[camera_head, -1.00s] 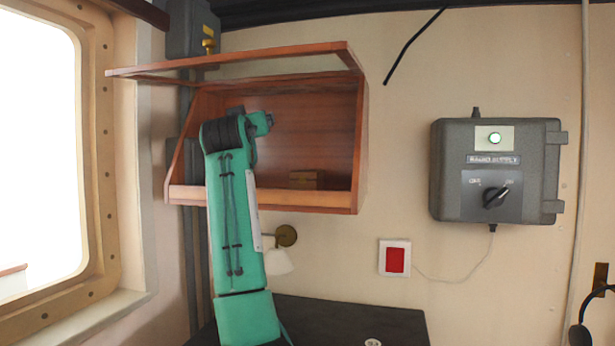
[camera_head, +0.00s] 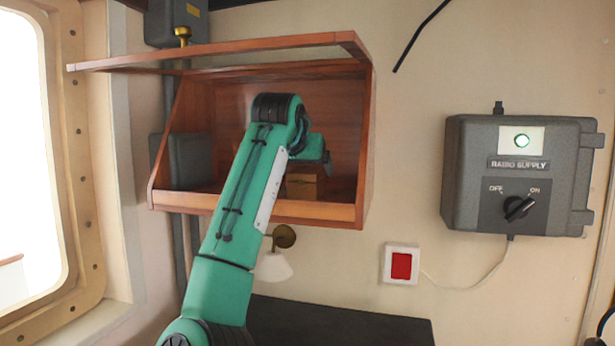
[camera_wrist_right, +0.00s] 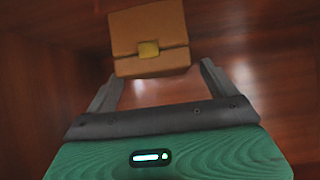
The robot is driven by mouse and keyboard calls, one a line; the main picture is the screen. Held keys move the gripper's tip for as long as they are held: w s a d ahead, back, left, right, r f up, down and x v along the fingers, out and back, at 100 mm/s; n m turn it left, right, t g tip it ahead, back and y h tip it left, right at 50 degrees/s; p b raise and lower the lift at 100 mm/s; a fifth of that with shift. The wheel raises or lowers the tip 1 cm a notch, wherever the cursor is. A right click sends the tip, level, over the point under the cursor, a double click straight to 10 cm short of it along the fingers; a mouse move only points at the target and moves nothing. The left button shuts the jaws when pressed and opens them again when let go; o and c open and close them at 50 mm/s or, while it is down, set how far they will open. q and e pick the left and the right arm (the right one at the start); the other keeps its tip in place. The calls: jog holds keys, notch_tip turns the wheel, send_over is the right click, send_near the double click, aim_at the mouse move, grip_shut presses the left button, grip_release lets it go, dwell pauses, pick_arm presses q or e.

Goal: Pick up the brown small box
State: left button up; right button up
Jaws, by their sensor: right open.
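The brown small box (camera_head: 304,182) sits on the floor of the open wooden cabinet, partly hidden by my right arm in the head view. In the right wrist view the box (camera_wrist_right: 150,40) shows a yellow clasp and lies just beyond the fingertips. My right gripper (camera_wrist_right: 160,78) is open and empty, its two fingers spread at either side of the box's near edge. In the head view the right gripper (camera_head: 322,160) is inside the cabinet, close to the box, its fingers mostly hidden. My left gripper is not in view.
The wooden cabinet (camera_head: 290,208) has a raised front lip, side walls and a lifted door frame (camera_head: 220,53) above. A wall lamp (camera_head: 274,264) hangs below it. A grey radio supply box (camera_head: 520,175) and a red switch (camera_head: 401,265) are on the wall to the right.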

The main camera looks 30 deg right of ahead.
aim_at(306, 171)
jog(key=p+x, duration=0.1)
jog(key=x, duration=0.1)
jog(key=shift+w+d+f+p, duration=0.1)
jog(key=shift+w+d+p, duration=0.1)
jog(key=shift+p, duration=0.1)
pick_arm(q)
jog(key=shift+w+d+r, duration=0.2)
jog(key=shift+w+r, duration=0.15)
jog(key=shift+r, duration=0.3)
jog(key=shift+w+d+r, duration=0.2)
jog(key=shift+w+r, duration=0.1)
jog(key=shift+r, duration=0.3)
pick_arm(e)
jog(key=shift+w+d+f, duration=0.15)
jog(key=shift+f, duration=0.1)
jog(key=shift+c, duration=0.2)
jog(key=c, duration=1.1)
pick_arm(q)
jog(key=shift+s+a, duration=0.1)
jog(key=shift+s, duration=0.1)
pick_arm(e)
jog(key=shift+c, duration=0.4)
jog(key=shift+r, duration=0.1)
